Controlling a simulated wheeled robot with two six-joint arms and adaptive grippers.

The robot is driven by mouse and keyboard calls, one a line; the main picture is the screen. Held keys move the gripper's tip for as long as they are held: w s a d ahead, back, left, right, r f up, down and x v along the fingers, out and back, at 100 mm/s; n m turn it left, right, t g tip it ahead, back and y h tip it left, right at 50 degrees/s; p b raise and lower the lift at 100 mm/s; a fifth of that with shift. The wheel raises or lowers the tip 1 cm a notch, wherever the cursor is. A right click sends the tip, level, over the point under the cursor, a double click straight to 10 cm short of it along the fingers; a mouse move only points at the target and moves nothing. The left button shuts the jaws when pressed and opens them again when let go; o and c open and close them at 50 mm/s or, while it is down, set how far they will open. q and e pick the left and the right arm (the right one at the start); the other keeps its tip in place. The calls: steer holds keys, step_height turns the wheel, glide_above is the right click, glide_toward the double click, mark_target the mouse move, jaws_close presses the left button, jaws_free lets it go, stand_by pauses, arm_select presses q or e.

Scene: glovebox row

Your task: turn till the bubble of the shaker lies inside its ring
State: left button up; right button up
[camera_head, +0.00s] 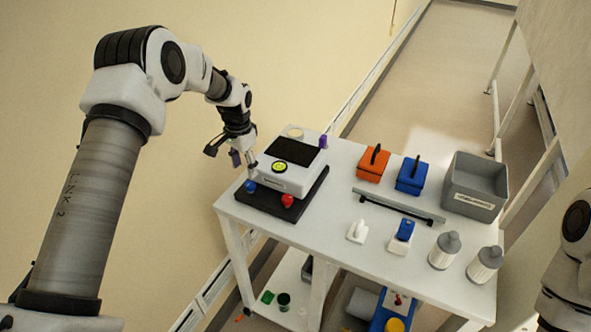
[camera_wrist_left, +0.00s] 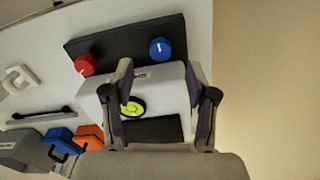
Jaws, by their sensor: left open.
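The shaker (camera_head: 292,166) is a white box with a dark top, standing on a black base plate (camera_head: 268,206) at the left end of the table. Its round yellow-green bubble level (camera_head: 280,167) faces up; the bubble is too small to place against its ring. A blue knob (camera_head: 251,186) and a red knob (camera_head: 288,200) sit at the front of the base. My left gripper (camera_head: 243,164) is open and empty beside the shaker, near the blue knob. In the left wrist view the blue knob (camera_wrist_left: 160,49) lies beyond the open fingers (camera_wrist_left: 164,75). The red knob (camera_wrist_left: 86,65) is left of them.
On the white table (camera_head: 330,225) are an orange box (camera_head: 373,165), a blue box (camera_head: 411,175), a grey bin (camera_head: 475,186), a dark bar (camera_head: 400,206) and two bottles (camera_head: 445,250). A purple item (camera_head: 323,142) stands behind the shaker. The table's front left is clear.

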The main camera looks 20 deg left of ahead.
mark_target(249, 184)
arm_select(q)
steer(key=shift+w+d+r, duration=0.1)
steer(key=shift+w+r, duration=0.25)
steer(key=shift+r, duration=0.2)
steer(key=shift+f, duration=0.4)
steer(key=f+p, duration=0.2)
steer(key=f, duration=0.4)
steer(key=shift+w+f+p, duration=0.15)
steer(key=shift+w+p, duration=0.05)
steer(key=shift+p, duration=0.2)
steer(key=shift+s+f, duration=0.1)
steer(key=shift+f, duration=0.3)
jaws_close()
